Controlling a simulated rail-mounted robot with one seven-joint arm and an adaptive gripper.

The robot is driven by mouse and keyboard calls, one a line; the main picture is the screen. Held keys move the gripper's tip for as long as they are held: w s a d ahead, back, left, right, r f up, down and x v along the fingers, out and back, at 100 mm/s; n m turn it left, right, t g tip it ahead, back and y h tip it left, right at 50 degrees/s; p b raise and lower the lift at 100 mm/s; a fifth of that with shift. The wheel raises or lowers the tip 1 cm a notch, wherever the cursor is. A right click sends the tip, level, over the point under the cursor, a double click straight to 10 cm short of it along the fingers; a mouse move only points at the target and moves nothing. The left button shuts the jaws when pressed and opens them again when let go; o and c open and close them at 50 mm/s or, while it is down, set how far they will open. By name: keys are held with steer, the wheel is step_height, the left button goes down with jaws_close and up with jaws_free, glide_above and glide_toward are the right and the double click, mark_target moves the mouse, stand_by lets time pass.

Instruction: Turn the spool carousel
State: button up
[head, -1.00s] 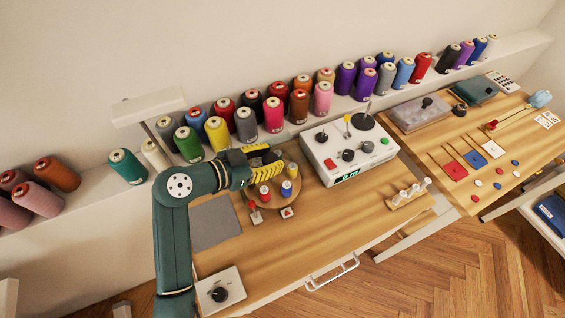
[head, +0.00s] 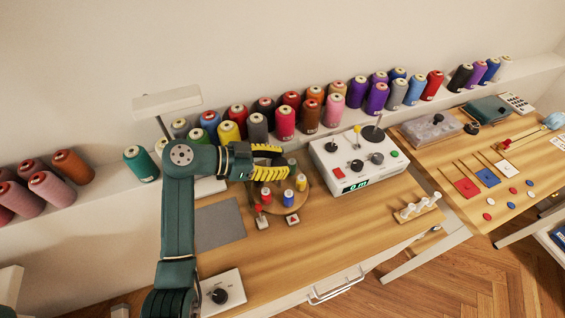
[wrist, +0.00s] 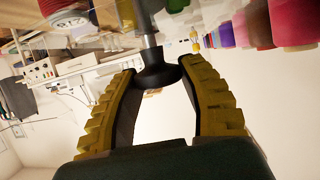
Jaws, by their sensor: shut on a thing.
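The spool carousel (head: 306,203) is a round wooden disc on the near table. Small spools stand on it: a red spool (head: 265,196), a blue spool (head: 288,198) and a yellow spool (head: 301,183). My gripper (head: 287,161), with yellow ribbed fingers, is over the back of the carousel and hides part of it. In the wrist view, my gripper (wrist: 158,75) has its fingertips on either side of a black flared knob (wrist: 155,78) on a metal post and is shut on it.
A white control box (head: 355,165) with knobs stands right of the carousel. A grey mat (head: 218,222) lies to the left. Thread cones line the shelf behind.

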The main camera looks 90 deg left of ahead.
steer(key=shift+f, duration=0.1)
steer(key=o, duration=1.2)
steer(key=v, duration=1.2)
steer(key=shift+a, duration=0.1)
